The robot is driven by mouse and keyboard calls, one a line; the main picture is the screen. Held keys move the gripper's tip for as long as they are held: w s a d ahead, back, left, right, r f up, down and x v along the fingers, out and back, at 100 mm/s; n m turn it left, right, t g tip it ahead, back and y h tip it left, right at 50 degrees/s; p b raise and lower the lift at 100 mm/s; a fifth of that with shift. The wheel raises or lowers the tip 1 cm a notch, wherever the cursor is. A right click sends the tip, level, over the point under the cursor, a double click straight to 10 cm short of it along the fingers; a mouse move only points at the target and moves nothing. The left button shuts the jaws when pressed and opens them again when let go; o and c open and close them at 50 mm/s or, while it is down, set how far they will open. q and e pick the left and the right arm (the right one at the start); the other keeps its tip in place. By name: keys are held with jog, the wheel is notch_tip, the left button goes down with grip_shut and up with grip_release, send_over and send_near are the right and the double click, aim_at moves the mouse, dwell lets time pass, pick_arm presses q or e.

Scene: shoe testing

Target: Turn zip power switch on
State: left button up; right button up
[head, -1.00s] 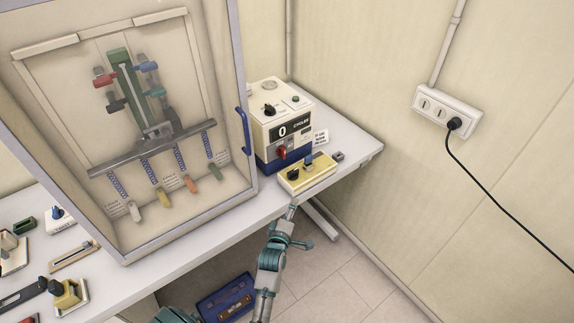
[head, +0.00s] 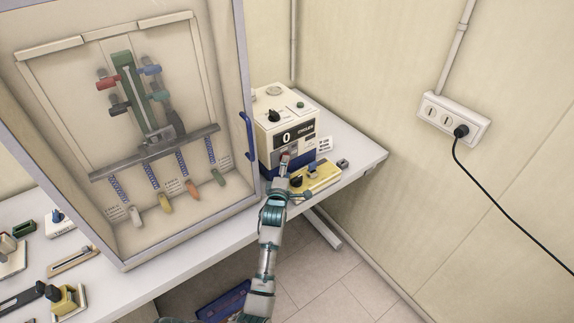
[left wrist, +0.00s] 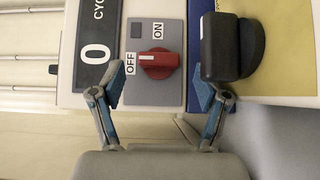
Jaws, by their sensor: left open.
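The red power switch knob (left wrist: 160,66) sits on a grey plate on the white and blue machine (head: 285,110). OFF and ON labels lie beside the knob, and its white mark points to OFF. In the left wrist view my left gripper (left wrist: 163,82) is open and empty, one finger on each side of the knob; contact cannot be told. In the head view my left gripper (head: 287,158) is at the machine's front and mostly covers the knob. My right gripper is not in view.
A yellow box (head: 322,178) with a black knob (left wrist: 228,46) stands just in front of the machine, close to one finger. A glass-fronted cabinet (head: 245,200) stands left of the machine. A small white sign (head: 324,144) is at the right. The wall socket (head: 437,112) is farther right.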

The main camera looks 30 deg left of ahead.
pick_arm(q)
jog(key=shift+w+a, duration=0.3)
jog(key=shift+w, duration=0.3)
jog(key=shift+w+a+f, duration=0.1)
jog(key=shift+w+a, duration=0.2)
jog(key=shift+w, duration=0.15)
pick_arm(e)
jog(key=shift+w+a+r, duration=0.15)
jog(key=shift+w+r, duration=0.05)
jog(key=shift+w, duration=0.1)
pick_arm(q)
jog(key=shift+d, duration=0.15)
jog(key=c, duration=1.2)
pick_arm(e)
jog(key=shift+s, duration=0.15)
pick_arm(q)
jog(key=shift+o, duration=0.2)
